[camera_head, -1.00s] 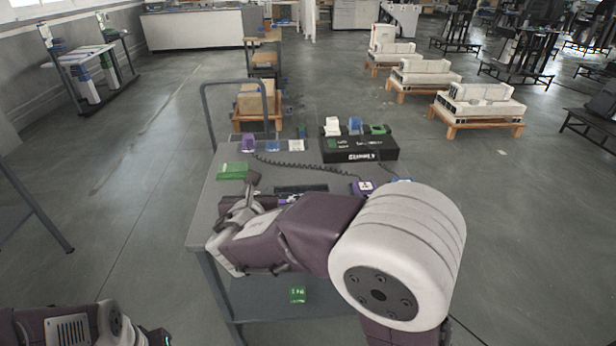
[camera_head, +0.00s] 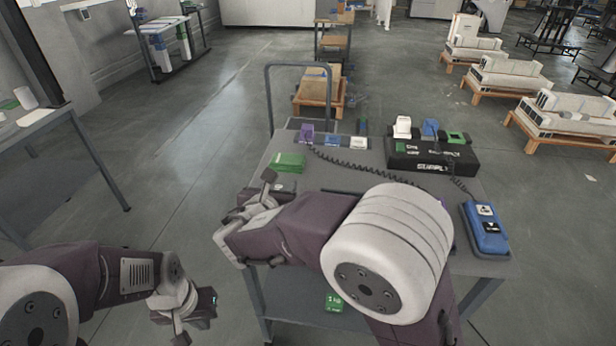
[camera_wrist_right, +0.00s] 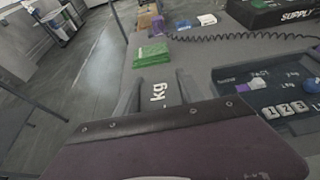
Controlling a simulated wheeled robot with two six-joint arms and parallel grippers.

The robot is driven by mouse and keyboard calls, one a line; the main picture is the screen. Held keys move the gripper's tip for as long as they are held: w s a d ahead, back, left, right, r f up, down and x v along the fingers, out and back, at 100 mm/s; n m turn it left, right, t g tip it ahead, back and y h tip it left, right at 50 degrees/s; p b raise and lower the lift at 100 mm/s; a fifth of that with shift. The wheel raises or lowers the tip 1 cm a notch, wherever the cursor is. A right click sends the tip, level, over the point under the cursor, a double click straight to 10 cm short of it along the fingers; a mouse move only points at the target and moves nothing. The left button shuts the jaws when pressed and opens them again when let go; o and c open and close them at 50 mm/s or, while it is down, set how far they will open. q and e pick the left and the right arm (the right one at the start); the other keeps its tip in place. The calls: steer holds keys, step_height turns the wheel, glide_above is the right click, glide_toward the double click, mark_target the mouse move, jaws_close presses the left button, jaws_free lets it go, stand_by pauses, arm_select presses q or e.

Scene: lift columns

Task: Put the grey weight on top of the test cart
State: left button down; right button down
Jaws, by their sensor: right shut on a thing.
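The test cart (camera_head: 330,180) is a grey wheeled cart with a push handle, seen in the middle of the head view. My right gripper (camera_wrist_right: 158,92) is shut on the grey weight (camera_wrist_right: 160,98), whose white "kg" lettering shows between the fingers in the right wrist view. In the head view my right gripper (camera_head: 255,205) is at the cart's left front edge, and my own arm hides most of the weight. I cannot tell whether the weight touches the cart.
On the cart top are a green block (camera_head: 287,162), a purple block (camera_head: 307,133), a black supply box (camera_head: 430,155) with a coiled cable, and a blue handheld device (camera_head: 486,228). A green weight (camera_head: 334,301) lies on the lower shelf. A table (camera_head: 45,125) stands at left.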

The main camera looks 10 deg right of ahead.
steer(key=a, duration=0.1)
steer(key=a+f, duration=0.1)
steer(key=a, duration=0.1)
steer(key=shift+a+f, duration=0.1)
steer(key=shift+f, duration=0.2)
steer(key=shift+f+b, duration=0.95)
steer(key=shift+f, duration=1.05)
steer(key=shift+f, duration=0.1)
steer(key=c, duration=0.7)
jaws_free()
steer(key=shift+f, duration=0.1)
